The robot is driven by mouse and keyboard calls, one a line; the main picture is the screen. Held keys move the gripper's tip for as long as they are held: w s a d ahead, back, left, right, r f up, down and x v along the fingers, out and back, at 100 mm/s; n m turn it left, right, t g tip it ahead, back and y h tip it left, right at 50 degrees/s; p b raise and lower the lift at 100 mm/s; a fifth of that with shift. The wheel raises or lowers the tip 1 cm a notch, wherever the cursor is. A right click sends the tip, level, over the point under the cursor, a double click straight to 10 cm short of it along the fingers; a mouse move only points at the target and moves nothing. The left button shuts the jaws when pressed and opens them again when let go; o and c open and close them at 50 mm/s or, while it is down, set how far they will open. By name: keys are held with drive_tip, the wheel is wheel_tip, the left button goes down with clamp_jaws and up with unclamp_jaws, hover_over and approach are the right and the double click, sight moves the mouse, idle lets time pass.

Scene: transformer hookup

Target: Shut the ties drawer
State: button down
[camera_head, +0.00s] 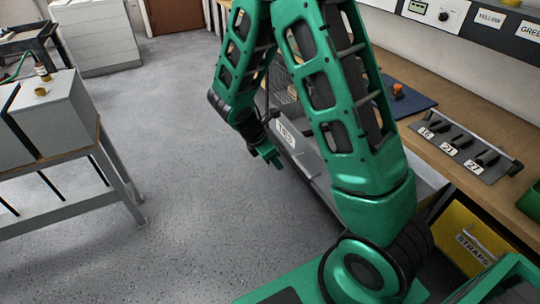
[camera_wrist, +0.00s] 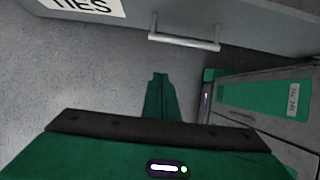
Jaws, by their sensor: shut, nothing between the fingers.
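The ties drawer, grey with a white TIES label (camera_head: 286,133), stands pulled out from under the workbench in the head view, partly hidden behind my arm. In the wrist view its grey front (camera_wrist: 255,22) runs along the top, with the label (camera_wrist: 95,4) at the upper left and a pale bar handle (camera_wrist: 185,42) to the right of it. My gripper (camera_head: 273,160) is green, shut and empty, just in front of the drawer front. In the wrist view its fingertips (camera_wrist: 160,76) point towards the front, below the handle, and appear apart from it.
The wooden workbench (camera_head: 430,100) carries a numbered rack (camera_head: 462,148) and a blue mat (camera_head: 405,98). A table with a grey box (camera_head: 52,112) stands left. The grey floor (camera_head: 180,170) between is clear.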

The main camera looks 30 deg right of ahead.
drive_tip(key=shift+d+f, duration=0.2)
drive_tip(key=shift+d, duration=1)
drive_tip(key=shift+d+f, duration=0.2)
drive_tip(key=shift+d, duration=0.95)
drive_tip(key=shift+d, duration=0.1)
